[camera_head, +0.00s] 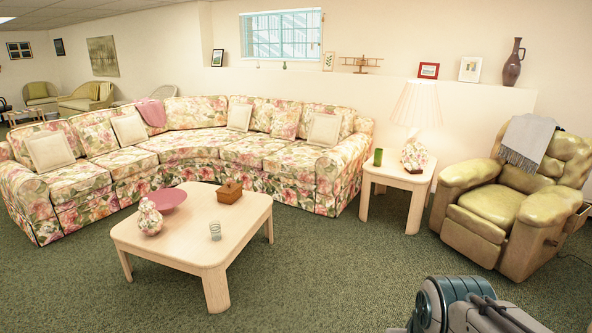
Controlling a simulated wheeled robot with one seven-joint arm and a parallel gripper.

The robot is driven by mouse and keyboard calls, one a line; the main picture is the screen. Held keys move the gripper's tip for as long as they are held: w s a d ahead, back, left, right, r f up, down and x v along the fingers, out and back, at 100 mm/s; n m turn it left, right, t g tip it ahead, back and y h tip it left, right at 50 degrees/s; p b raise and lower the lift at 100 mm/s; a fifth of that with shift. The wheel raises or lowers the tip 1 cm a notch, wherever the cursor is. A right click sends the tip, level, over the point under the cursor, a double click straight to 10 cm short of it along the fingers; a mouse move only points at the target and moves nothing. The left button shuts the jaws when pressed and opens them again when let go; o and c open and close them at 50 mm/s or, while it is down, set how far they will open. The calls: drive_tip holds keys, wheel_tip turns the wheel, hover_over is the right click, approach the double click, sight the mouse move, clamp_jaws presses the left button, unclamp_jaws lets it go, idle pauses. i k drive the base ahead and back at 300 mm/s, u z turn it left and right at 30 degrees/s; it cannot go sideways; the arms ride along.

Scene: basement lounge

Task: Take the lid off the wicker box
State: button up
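A small brown wicker box (229,193) stands on the pale wooden coffee table (190,243), near its far edge. Its lid appears to be on, with a small raised part on top; the seam is too small to make out. A grey and teal part of my own arm shows at the bottom right, well away from the table. My gripper itself is not in view.
A side table (398,175) and green armchair (490,205) stand right. Carpet in front is clear.

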sight(228, 187)
drive_tip(key=u, duration=0.3)
drive_tip(key=i, duration=1.9)
drive_tip(key=u, duration=0.3)
drive_tip(key=i, duration=3.4)
drive_tip(key=z, duration=0.15)
